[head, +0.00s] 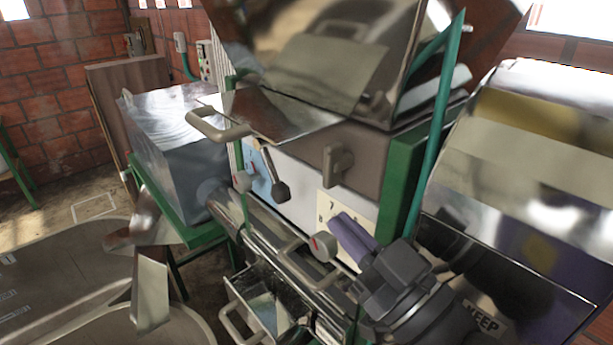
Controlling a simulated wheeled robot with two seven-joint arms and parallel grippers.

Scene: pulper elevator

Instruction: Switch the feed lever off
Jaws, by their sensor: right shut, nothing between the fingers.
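A lever (275,175) with a dark knobbed end sits on the white front panel of the machine, beside a blue plate (257,170). It slants down to the right. Which control is the feed lever is not labelled legibly. My right gripper (338,222) comes in from the lower right. Its purple fingers are shut and empty, in front of a cream dial plate (328,206), below and right of the lever. I cannot tell whether the fingertips touch the plate. My left gripper is not in view.
A grey knob with a red mark (322,246) is just left of my right gripper. A beige block handle (338,165) sticks out above it. A green post (430,140) stands to the right. A metal drawer (262,305) is below, and a grey basin (60,290) at lower left.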

